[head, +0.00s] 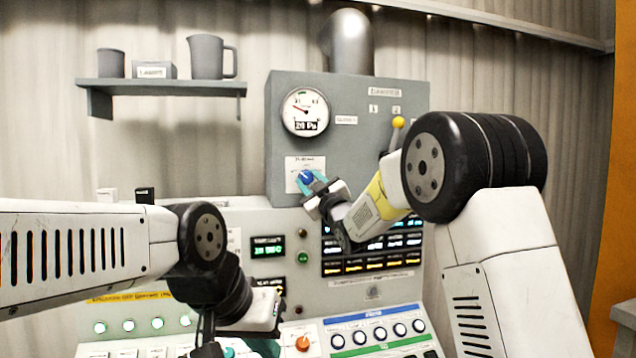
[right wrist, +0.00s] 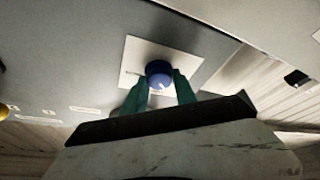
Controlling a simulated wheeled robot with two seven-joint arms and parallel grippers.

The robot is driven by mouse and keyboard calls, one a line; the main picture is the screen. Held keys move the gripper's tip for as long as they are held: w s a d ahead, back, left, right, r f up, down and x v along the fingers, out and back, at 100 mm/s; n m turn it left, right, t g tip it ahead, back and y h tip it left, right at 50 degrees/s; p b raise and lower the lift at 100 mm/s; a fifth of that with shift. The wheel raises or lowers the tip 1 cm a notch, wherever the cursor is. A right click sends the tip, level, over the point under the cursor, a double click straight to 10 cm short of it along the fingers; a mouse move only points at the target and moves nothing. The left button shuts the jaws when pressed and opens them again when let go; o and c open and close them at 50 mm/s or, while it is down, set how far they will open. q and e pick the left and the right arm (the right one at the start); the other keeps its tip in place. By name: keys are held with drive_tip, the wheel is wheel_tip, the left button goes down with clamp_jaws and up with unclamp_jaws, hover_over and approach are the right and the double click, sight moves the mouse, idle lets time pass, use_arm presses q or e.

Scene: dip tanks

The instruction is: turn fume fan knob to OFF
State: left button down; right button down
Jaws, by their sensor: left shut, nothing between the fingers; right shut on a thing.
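The fume fan knob is a blue round knob (head: 306,176) on a white label plate (head: 291,163) on the grey cabinet front. In the right wrist view the knob (right wrist: 158,72) sits between two teal fingertips, with a pale pointer mark near its rim. My right gripper (head: 313,182) is shut on the knob; its fingers (right wrist: 160,88) touch both sides. The plate's lettering is too small to read. My left gripper (head: 245,348) is low over the console, shut and empty, and partly cut off by the frame's bottom edge.
A round gauge (head: 305,112) reading about 20 Pa sits above the knob. A yellow-tipped lever (head: 398,122) stands to its right, close to my right arm. Below is a sloped console with lit displays (head: 266,247), an orange knob (head: 302,343) and several buttons.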

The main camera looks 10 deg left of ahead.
drive_tip(key=shift+n+g+y, duration=0.4)
drive_tip(key=shift+n+g, duration=0.3)
drive_tip(key=shift+n, duration=0.9)
drive_tip(key=c, duration=1)
unclamp_jaws()
drive_tip(key=shift+o, duration=0.2)
drive_tip(key=shift+d, duration=0.1)
drive_tip(key=v, duration=0.7)
drive_tip(key=shift+s+d, duration=0.25)
drive_tip(key=shift+s, duration=0.05)
drive_tip(key=shift+f, duration=0.15)
